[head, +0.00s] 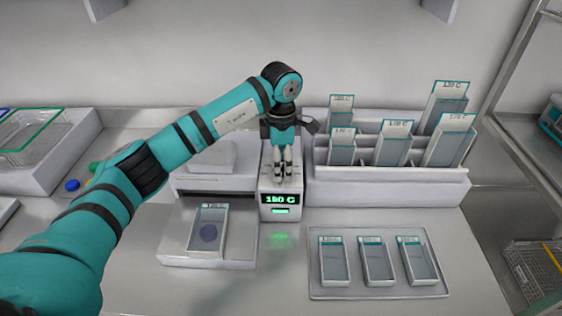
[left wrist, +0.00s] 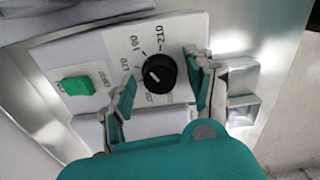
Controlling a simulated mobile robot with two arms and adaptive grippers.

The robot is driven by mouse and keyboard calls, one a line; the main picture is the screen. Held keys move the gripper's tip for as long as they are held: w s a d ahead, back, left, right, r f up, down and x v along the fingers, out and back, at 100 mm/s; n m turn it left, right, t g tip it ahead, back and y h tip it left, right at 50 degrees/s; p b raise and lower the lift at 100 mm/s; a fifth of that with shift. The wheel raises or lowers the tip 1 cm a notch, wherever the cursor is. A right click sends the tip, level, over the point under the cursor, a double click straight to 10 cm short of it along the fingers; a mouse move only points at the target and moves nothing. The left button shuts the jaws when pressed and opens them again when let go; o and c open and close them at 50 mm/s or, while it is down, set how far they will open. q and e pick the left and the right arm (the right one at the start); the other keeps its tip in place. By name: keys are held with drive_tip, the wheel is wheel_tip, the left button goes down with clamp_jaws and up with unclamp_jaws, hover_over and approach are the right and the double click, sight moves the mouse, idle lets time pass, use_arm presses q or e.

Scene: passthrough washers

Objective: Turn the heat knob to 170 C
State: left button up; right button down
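The heat knob (left wrist: 160,72) is a round black dial with a white pointer line, on the white face of the heater unit. Printed temperature marks ring it, upside down in the left wrist view. The heater's green display (head: 280,198) shows a C reading that looks like 180 or 190; the middle digit is blurred. My left gripper (head: 283,170) points down at the top of the heater and hides the knob in the head view. In the left wrist view its fingers (left wrist: 163,88) are spread, one on each side of the knob, with visible gaps. My right gripper is not in view.
A green button (left wrist: 75,85) sits beside the knob. A sample tray (head: 208,232) lies on the platform left of the heater. A white rack (head: 390,185) of labelled plates stands right, with a flat tray (head: 375,291) of three plates in front.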

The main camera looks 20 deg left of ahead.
use_arm(q)
drive_tip(key=c, duration=0.9)
drive_tip(key=shift+c, duration=0.2)
drive_tip(key=n+b, duration=0.1)
drive_tip(key=n, duration=0.2)
drive_tip(key=shift+n+b, duration=0.9)
drive_tip(key=shift+n, duration=1.4)
drive_tip(key=o, duration=1.2)
drive_tip(key=shift+c, duration=0.2)
